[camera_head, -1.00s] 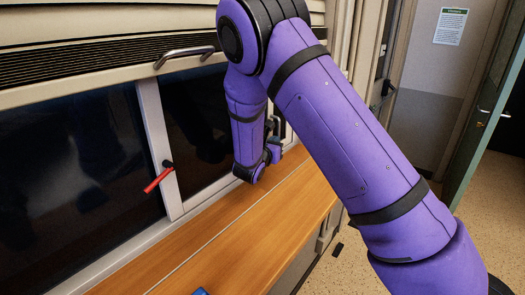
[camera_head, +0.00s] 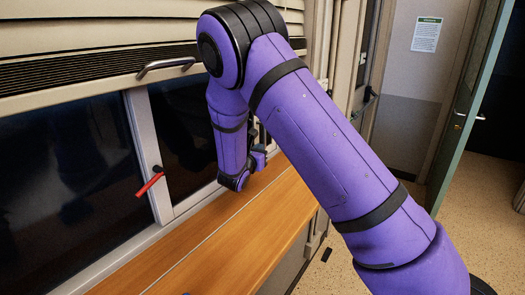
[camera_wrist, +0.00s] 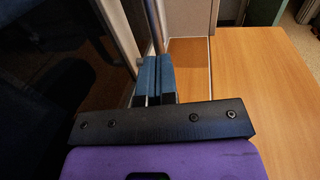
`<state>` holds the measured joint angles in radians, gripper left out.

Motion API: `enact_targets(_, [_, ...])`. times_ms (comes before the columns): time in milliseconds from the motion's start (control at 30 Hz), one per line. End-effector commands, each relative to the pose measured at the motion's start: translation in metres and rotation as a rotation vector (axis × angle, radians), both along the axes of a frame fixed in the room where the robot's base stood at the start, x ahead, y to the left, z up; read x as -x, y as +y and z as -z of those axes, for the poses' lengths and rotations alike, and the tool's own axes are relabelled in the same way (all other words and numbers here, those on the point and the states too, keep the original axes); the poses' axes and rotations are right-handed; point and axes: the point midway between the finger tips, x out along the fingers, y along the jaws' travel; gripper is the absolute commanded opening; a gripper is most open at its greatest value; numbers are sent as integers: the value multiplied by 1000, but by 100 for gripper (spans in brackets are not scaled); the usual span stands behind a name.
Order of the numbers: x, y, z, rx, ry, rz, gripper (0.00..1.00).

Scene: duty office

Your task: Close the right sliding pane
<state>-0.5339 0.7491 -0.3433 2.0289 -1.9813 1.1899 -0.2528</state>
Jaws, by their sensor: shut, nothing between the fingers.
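The right sliding pane (camera_head: 187,130) is dark glass in a pale frame, right of a pale upright (camera_head: 145,150) that carries a red-handled latch (camera_head: 150,184). My arm hides the pane's right part. My gripper (camera_wrist: 153,78) has blue fingers, closed together and empty. In the wrist view they point along the window just above the wooden counter (camera_wrist: 260,90), beside dark glass (camera_wrist: 45,60). A thin upright metal bar (camera_wrist: 157,25) stands just beyond the fingertips; I cannot tell whether they touch it.
The wooden counter (camera_head: 215,250) runs along under the window. A metal grab handle (camera_head: 165,66) sticks out above the panes, near my arm.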

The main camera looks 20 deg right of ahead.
Motion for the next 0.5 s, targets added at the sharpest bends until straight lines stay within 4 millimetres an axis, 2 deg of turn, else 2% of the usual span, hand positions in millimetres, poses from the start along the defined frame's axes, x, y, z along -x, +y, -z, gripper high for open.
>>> enact_targets(67, [3, 14, 0, -1, 1, -4, 0])
enact_targets(200, [27, 37, 0, -1, 3, -6, 0])
enact_targets(500, [63, 73, 1, -1, 3, -6, 0])
